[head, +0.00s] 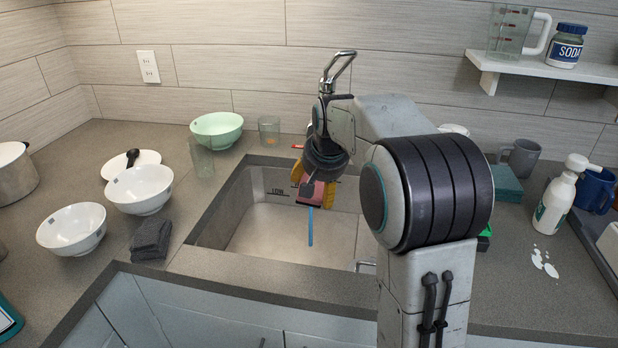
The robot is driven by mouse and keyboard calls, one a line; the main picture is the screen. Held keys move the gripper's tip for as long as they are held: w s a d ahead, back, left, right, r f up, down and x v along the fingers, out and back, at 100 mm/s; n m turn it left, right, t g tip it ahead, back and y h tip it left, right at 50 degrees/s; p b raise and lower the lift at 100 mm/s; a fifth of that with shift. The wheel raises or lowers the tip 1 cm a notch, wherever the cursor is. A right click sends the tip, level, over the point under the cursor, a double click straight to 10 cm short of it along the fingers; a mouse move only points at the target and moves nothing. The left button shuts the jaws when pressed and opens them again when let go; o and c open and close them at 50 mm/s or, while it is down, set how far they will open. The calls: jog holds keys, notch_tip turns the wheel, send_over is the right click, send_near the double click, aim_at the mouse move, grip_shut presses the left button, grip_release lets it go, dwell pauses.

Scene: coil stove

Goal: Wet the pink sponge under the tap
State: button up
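The pink sponge (312,193) is in my gripper (314,187), between yellow parts that look like its fingers. My gripper points down over the sink basin (275,232) and holds the sponge above the floor of the basin. The tap (340,70) is chrome and stands behind the sink; its upper part shows above my arm, and its spout is hidden. A thin blue streak (310,227), which looks like running water, shows directly below the sponge. Whether the sponge is wet cannot be told.
White bowls (72,228), a green bowl (216,129), glasses (269,130) and a dark folded cloth (151,238) stand left of the sink. A white pump bottle (553,207), a grey mug (522,157) and a white spill (544,262) are at the right. My arm hides the sink's right side.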

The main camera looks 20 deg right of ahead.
aim_at(322, 194)
jog(key=shift+s+a+b, duration=0.2)
jog(key=shift+s+b, duration=0.25)
jog(key=shift+s, duration=0.5)
jog(key=shift+s+a+b, duration=0.2)
jog(key=shift+s+b, duration=0.2)
jog(key=shift+s, duration=0.55)
jog(key=s+a+r+p, duration=0.1)
jog(key=s+r, duration=0.3)
jog(key=s, duration=0.1)
dwell(0.5)
jog(key=shift+w+r+p, duration=0.1)
jog(key=shift+r+p, duration=0.05)
jog(key=shift+p, duration=0.15)
dwell(0.3)
